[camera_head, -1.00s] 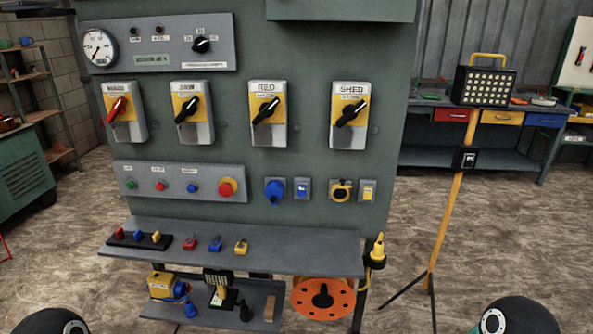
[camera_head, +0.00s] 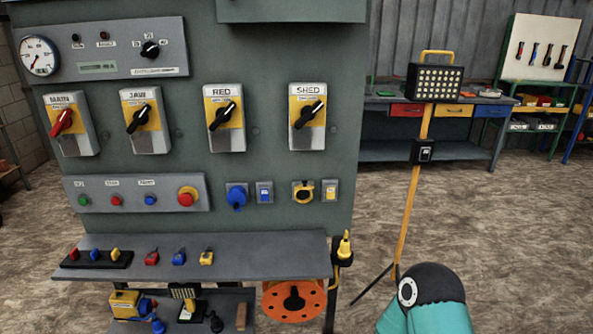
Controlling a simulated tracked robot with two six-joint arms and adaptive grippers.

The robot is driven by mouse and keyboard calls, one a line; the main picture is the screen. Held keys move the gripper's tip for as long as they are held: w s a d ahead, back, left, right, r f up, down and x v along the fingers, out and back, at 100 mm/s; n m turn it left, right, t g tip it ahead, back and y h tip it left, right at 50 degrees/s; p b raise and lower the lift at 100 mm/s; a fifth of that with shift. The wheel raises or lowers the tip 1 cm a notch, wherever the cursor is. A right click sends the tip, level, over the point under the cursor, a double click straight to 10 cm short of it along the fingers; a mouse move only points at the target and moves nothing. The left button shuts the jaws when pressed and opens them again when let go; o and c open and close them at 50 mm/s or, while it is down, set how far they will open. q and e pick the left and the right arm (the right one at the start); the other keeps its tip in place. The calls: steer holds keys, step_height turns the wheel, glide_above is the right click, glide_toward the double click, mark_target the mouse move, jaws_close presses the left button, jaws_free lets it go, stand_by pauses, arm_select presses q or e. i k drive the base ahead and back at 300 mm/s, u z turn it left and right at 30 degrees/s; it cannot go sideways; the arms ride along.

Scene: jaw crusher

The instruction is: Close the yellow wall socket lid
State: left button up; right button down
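The yellow wall socket (camera_head: 303,192) is on the lower right of the green panel, right of the blue wall socket (camera_head: 237,196). It shows a yellow rim around a dark middle. It is too small to tell exactly how its lid sits. Neither gripper is in view. Only a rounded black and teal part of my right arm shows at the bottom right, well below the socket and to its right.
A grey shelf (camera_head: 290,257) juts out below the sockets, holding small padlocks. An orange cable reel (camera_head: 294,299) hangs under it. A yellow plug (camera_head: 345,247) is at the shelf's right end. A work light on a yellow stand (camera_head: 414,200) stands to the right.

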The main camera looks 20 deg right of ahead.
mark_target(305, 182)
steer(key=i, duration=0.9)
